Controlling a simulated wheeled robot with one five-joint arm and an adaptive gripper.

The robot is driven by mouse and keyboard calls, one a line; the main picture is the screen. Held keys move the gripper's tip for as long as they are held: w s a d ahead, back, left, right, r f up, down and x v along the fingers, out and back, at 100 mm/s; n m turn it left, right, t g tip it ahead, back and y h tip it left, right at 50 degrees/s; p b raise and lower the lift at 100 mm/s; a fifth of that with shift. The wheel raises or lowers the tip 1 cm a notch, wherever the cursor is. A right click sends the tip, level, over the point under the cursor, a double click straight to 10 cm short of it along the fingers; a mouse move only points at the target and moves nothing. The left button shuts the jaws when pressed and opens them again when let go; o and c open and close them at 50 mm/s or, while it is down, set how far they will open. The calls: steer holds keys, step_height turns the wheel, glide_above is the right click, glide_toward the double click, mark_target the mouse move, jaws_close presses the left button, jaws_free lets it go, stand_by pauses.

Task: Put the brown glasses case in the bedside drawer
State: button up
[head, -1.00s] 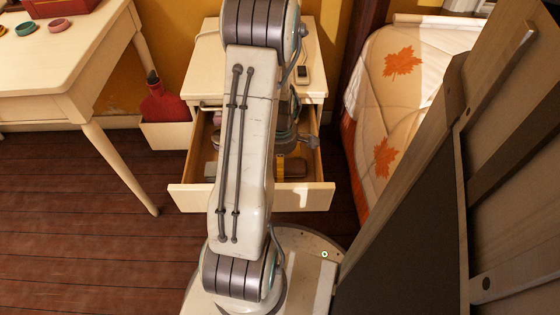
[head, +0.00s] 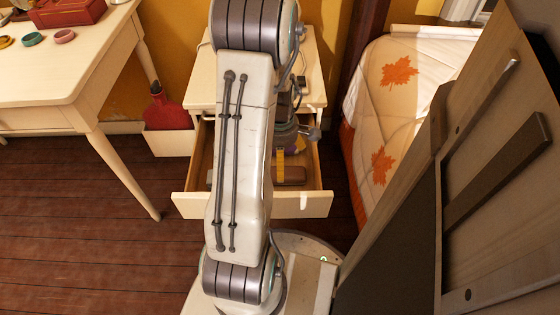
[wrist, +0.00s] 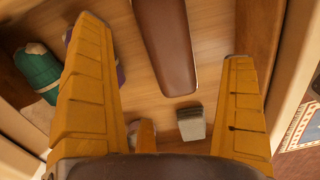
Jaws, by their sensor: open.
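The brown glasses case (wrist: 165,45) lies flat on the wooden bottom of the open bedside drawer (head: 250,206). In the head view the case (head: 290,175) shows near the drawer's front, just right of my arm. My gripper (head: 281,166) reaches down into the drawer with its yellow fingers beside the case. In the wrist view my gripper (wrist: 164,42) is open and empty. The case lies between the fingers in the picture, apparently below them and not gripped. My arm hides the drawer's middle in the head view.
The drawer also holds a green roll (wrist: 38,72), a purple thing (wrist: 121,72) and a grey block (wrist: 191,124). A bed (head: 385,120) stands right, a wardrobe door (head: 400,215) front right, and a desk (head: 60,75) and red bottle (head: 167,110) left.

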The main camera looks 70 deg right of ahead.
steer(key=shift+r+p, duration=0.85)
steer(key=shift+r, duration=2.1)
steer(key=w+a+r+m, duration=0.1)
steer(key=w+a+r, duration=0.3)
steer(key=w+a, duration=0.35)
steer(key=w+a+r, duration=0.5)
steer(key=w+a, duration=0.2)
steer(key=w, duration=0.1)
steer(key=s+a+r+m+t, duration=0.1)
steer(key=a+r, duration=0.1)
steer(key=a, duration=0.7)
steer(key=a+r+m+t, duration=0.1)
steer(key=a+r, duration=0.1)
steer(key=a, duration=0.8)
steer(key=shift+s+a+m, duration=0.2)
steer(key=shift+s+m, duration=0.1)
steer(key=shift+s, duration=0.1)
steer(key=shift+r+t, duration=0.25)
steer(key=shift+t, duration=0.05)
